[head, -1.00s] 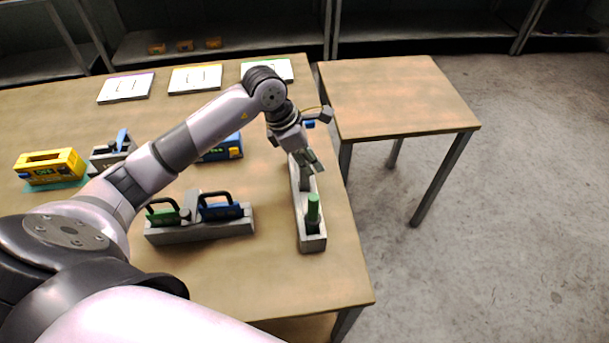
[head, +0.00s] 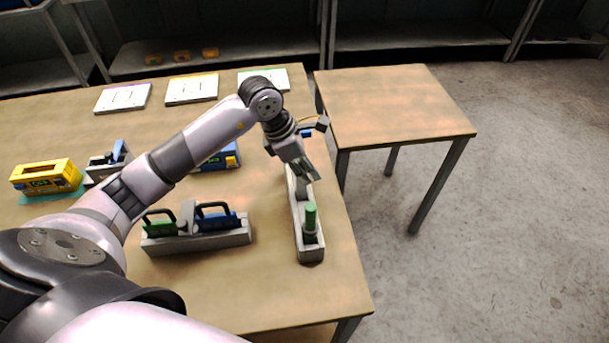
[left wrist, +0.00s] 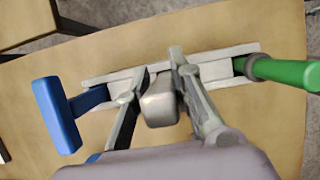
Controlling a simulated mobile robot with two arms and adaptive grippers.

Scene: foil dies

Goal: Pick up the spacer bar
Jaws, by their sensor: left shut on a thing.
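A grey block, which I take to be the spacer bar (left wrist: 160,104), shows between the fingers of my left gripper (left wrist: 159,68) in the left wrist view. The gripper is shut on it, over the middle of a long grey rack (left wrist: 225,55). In the head view, my left gripper (head: 305,172) is over the far half of that rack (head: 311,255), and the bar is hidden. A green handle (head: 311,216) stands in the rack's near end. A blue handle (left wrist: 57,115) is at its other end in the left wrist view. My right gripper is not in view.
A second grey rack (head: 197,240) holds green and blue handled pieces left of the first. White cards (head: 191,89) lie at the back. The side table (head: 392,105) is bare.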

